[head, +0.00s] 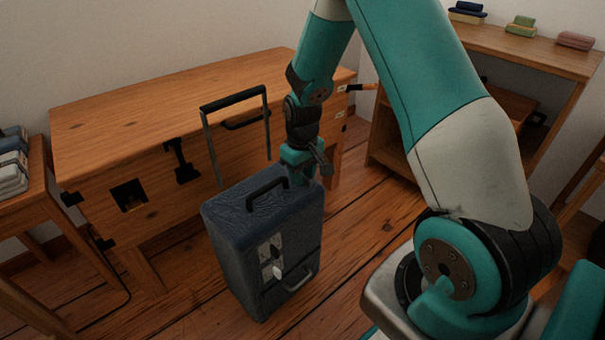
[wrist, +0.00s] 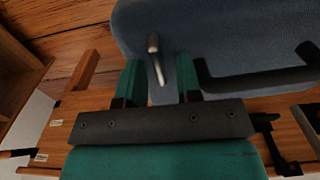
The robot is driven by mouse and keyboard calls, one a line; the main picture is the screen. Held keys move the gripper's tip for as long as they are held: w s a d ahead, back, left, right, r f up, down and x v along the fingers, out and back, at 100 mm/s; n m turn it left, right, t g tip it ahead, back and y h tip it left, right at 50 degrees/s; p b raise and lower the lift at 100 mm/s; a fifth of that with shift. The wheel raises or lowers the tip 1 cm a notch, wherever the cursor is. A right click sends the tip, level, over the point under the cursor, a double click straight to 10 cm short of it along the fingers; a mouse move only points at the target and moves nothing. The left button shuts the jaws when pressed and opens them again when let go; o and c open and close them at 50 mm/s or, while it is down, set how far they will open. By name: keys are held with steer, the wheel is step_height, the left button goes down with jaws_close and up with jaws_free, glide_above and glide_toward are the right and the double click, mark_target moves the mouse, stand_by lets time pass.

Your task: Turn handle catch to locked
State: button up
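A dark blue suitcase (head: 240,255) stands upright on the floor, with its pull handle (head: 204,130) extended and a black carry handle (head: 255,190) on top. In the wrist view, a small pale lever (wrist: 153,43), which looks like the handle catch, sits on the blue suitcase surface (wrist: 230,35). My gripper (head: 304,178) is at the top right edge of the suitcase in the head view. In the wrist view its two teal fingers (wrist: 159,65) are apart, with the lever's lower end between them. I cannot tell whether they touch it. The catch is hidden in the head view.
A wooden chest (head: 170,95) with black fittings stands close behind the suitcase. A pale panel (head: 272,255) and a lower handle (head: 298,280) are on the suitcase front. A wooden shelf unit (head: 520,48) stands at the right. Floor (head: 360,215) is clear right of the suitcase.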

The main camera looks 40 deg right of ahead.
jaws_close()
steer(key=shift+r+m+p, duration=0.1)
steer(key=shift+m+p, duration=0.3)
steer(key=shift+p, duration=0.1)
steer(key=shift+r+m+p, duration=0.1)
steer(key=shift+m+p, duration=0.5)
steer(key=shift+p, duration=0.1)
steer(key=m+p, duration=0.3)
steer(key=m, duration=0.1)
steer(key=shift+d+p, duration=0.1)
steer(key=shift+p, duration=0.3)
steer(key=m+p, duration=0.3)
steer(key=m, duration=0.2)
steer(key=shift+s+d+m+p, duration=0.1)
steer(key=shift+s+m+p, duration=0.1)
steer(key=shift+m+p, duration=0.15)
steer(key=m+p, duration=0.2)
steer(key=m, duration=0.3)
steer(key=shift+s+m+p, duration=0.1)
steer(key=shift+m+p, duration=0.15)
steer(key=shift+p, duration=0.1)
steer(key=shift+f, duration=0.2)
